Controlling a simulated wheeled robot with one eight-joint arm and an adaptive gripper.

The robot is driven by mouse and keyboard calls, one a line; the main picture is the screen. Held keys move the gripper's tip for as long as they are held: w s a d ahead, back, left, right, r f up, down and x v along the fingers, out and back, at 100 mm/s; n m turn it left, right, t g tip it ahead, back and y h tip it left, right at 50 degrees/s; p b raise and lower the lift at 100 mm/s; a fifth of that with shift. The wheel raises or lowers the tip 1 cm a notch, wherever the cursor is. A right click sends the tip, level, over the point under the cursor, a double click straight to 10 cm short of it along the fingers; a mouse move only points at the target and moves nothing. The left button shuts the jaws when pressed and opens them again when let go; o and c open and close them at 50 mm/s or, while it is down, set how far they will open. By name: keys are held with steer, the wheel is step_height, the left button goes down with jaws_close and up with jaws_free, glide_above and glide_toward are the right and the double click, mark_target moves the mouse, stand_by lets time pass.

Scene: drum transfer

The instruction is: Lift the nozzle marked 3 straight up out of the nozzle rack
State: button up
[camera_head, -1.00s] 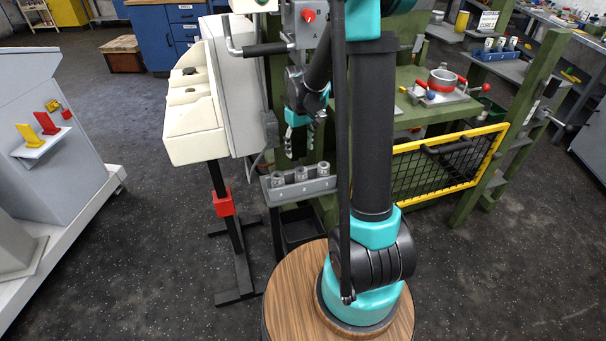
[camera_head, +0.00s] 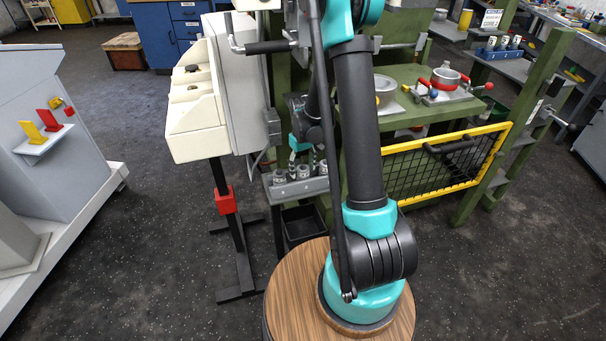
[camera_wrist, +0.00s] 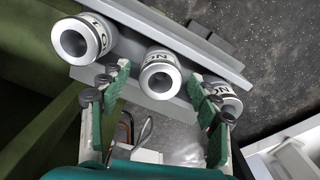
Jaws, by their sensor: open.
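The grey nozzle rack (camera_head: 302,188) holds three metal nozzles in a row. I cannot read which one is marked 3. My gripper (camera_wrist: 159,72) is open, with its green-padded fingertips on either side of the middle nozzle; contact is not clear. The right finger partly hides the right nozzle. In the head view my gripper (camera_head: 305,152) is just above the rack, partly hidden by my arm.
A cream cabinet (camera_head: 193,118) on a black stand is left of the rack. A green frame bench (camera_head: 430,83) with a yellow-edged mesh panel (camera_head: 445,165) stands to the right. A dark bin (camera_head: 300,222) is below the rack.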

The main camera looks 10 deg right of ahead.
steer(key=shift+f, duration=0.1)
steer(key=c, duration=1.3)
